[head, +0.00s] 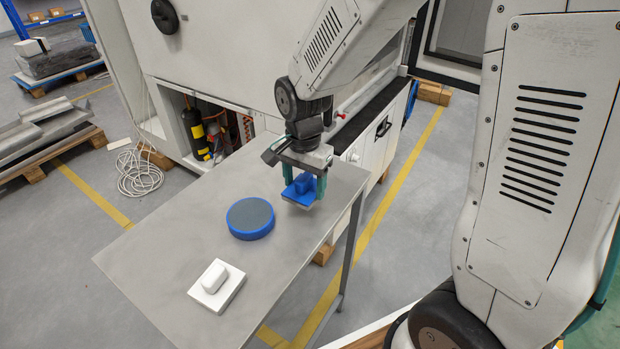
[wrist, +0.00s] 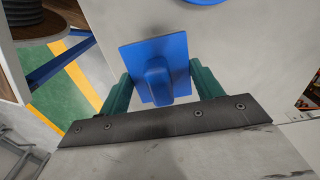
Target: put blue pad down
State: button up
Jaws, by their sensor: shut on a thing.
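The blue pad (head: 297,198) is a flat square plate with a raised block handle on top. My gripper (head: 304,182) is shut on that handle, near the far right end of the grey metal table (head: 168,233). In the wrist view the blue pad (wrist: 146,58) sits between the two green fingers (wrist: 159,87), its plate reaching out beyond them. I cannot tell for sure whether the pad's underside touches the table or hangs just above it.
A round blue disc with a grey top (head: 250,218) lies left of the pad. A white pad with a rounded handle (head: 216,286) lies at the table's near end. A white machine cabinet (head: 230,60) stands behind. Bare tabletop lies left of the disc.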

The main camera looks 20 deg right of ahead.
aim_at(310, 178)
jog(key=w+d, duration=0.2)
jog(key=shift+w+f, duration=0.15)
jog(key=shift+w, duration=0.2)
jog(key=shift+w+d+f, duration=0.2)
jog(key=shift+w+d, duration=0.15)
jog(key=shift+w, duration=0.15)
jog(key=shift+w+d+f, duration=0.15)
jog(key=shift+w+d, duration=0.2)
jog(key=shift+w, duration=0.1)
notch_tip(310, 178, down, 3)
jog(key=shift+s+a+r, duration=0.1)
jog(key=shift+r, duration=0.1)
jog(key=o, duration=0.9)
jog(key=shift+f, duration=0.1)
jog(key=s+d+r+n, duration=0.1)
jog(key=s+r+n, duration=0.2)
jog(key=s+r, duration=0.45)
jog(key=s+d+r+n, duration=0.15)
jog(key=s+r, duration=0.35)
jog(key=r, duration=0.5)
jog(key=shift+s+d+r+n+t, duration=0.15)
jog(key=shift+s+r+n, duration=0.3)
jog(key=shift+s+n, duration=1.2)
jog(key=shift+s+d+r+n+t, duration=0.1)
jog(key=shift+s+r+n+t, duration=0.3)
jog(key=shift+s, duration=2.5)
jog(key=shift+s+d+r+n+t, duration=0.1)
jog(key=shift+s+r+n, duration=0.75)
jog(key=shift+s, duration=1.4)
